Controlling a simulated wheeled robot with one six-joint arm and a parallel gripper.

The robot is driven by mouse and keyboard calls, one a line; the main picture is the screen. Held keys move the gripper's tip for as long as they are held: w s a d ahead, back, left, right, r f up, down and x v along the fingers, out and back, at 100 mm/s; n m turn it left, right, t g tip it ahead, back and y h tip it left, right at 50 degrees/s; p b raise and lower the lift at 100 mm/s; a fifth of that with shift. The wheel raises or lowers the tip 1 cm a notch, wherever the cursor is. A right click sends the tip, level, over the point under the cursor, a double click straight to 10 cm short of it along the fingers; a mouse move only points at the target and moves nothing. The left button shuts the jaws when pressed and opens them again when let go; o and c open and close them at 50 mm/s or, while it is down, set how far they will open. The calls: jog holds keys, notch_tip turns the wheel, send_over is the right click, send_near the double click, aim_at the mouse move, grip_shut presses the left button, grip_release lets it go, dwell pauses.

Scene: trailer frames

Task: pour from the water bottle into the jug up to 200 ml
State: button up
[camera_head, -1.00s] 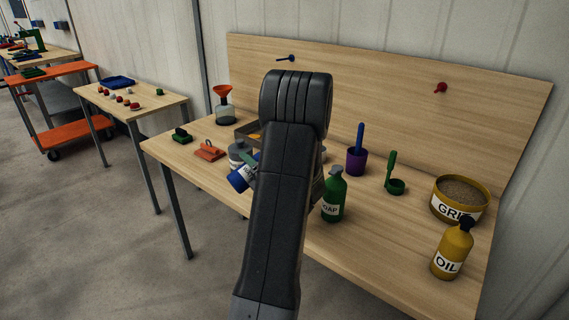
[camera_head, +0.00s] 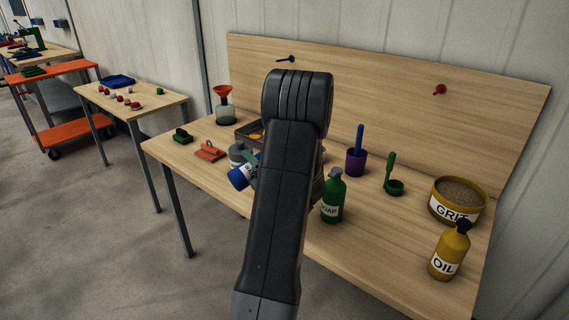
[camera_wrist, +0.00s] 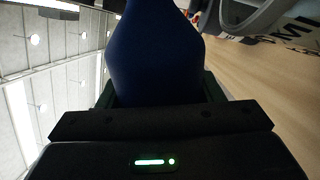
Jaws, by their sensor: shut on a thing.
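The blue water bottle (camera_head: 241,176), with a white label, is steeply tilted in the head view. In the wrist view its dark blue body (camera_wrist: 152,58) fills the upper middle. My gripper (camera_wrist: 158,88) is shut around it; in the head view my arm hides most of the gripper. A grey vessel (camera_head: 236,150), which looks like the jug, stands on the bench right behind the bottle. A grey rim, probably the jug's (camera_wrist: 262,14), shows at the top right of the wrist view. The bottle's mouth, any stream and the water level cannot be seen.
The bench (camera_head: 385,260) also holds a green soap bottle (camera_head: 333,198) right of my arm, a purple cup (camera_head: 356,162), a yellow grit tub (camera_head: 446,212) and an oil bottle (camera_head: 449,255). A flask with an orange funnel (camera_head: 225,112) and an orange item (camera_head: 209,152) stand left.

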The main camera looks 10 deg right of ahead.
jog(key=shift+w+d+r+m+p, duration=0.1)
jog(key=shift+d+r+m+p, duration=0.15)
jog(key=shift+r+p, duration=0.35)
jog(key=shift+w+d+r+m+p, duration=0.1)
jog(key=shift+r+m+p, duration=0.3)
jog(key=shift+p, duration=0.25)
dwell(0.3)
jog(key=shift+m+p, duration=0.45)
jog(key=shift+m, duration=0.1)
dwell(1.1)
